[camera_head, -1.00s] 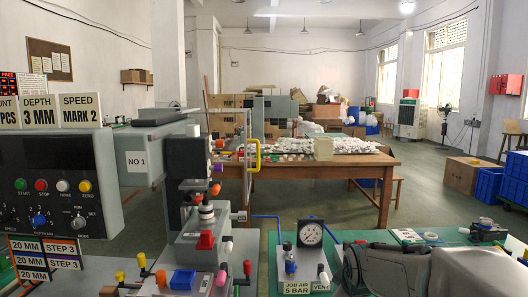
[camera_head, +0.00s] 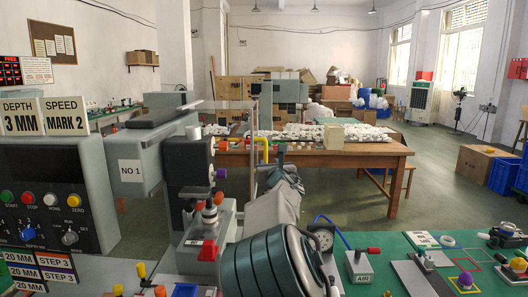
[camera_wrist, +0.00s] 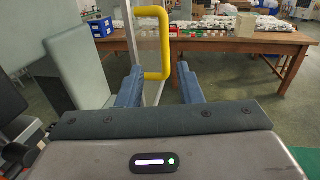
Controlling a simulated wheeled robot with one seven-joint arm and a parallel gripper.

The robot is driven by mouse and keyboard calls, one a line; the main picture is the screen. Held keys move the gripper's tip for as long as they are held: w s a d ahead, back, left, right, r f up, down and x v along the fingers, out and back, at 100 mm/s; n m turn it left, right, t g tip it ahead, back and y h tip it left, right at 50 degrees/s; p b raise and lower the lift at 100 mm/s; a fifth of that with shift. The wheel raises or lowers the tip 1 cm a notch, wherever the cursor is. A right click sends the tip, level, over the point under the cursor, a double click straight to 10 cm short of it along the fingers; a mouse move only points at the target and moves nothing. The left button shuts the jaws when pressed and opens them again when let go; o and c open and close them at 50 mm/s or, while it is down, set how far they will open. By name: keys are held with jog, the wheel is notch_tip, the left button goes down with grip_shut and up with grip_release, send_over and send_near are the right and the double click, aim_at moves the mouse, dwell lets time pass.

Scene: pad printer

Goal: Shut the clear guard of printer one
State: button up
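Printer one, with its NO 1 label (camera_head: 131,173), stands at left in the head view. Its clear guard is nearly invisible against the background; a thin pale upright edge (camera_head: 255,150) shows, with a yellow handle (camera_head: 263,146). I cannot tell how far the guard stands open. My gripper (camera_head: 281,160) is raised just right of the handle in the head view. In the wrist view, my gripper (camera_wrist: 158,76) is open, its two blue fingers apart. The yellow handle (camera_wrist: 165,45) shows ahead, its lower end between the fingertips; I cannot tell whether they touch it. Nothing is held.
The control box (camera_head: 45,195) stands left of the printer. A red-knobbed AIR valve box (camera_head: 364,266) and a flat jig (camera_head: 420,274) lie on the green bench at right. A gauge (camera_head: 323,240) is partly behind my arm. A wooden table (camera_head: 385,160) stands beyond.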

aim_at(266, 154)
jog(key=p+x, duration=0.2)
jog(key=x, duration=0.1)
jog(key=p+x, duration=0.1)
jog(key=x, duration=0.3)
jog(key=p+x, duration=0.2)
jog(key=x, duration=0.2)
jog(key=shift+w+d+p, duration=0.15)
jog(key=shift+d+p, duration=0.15)
jog(key=shift+d, duration=0.05)
jog(key=shift+p+x, duration=0.45)
jog(key=shift+x, duration=0.45)
jog(key=shift+f, duration=0.1)
grip_shut()
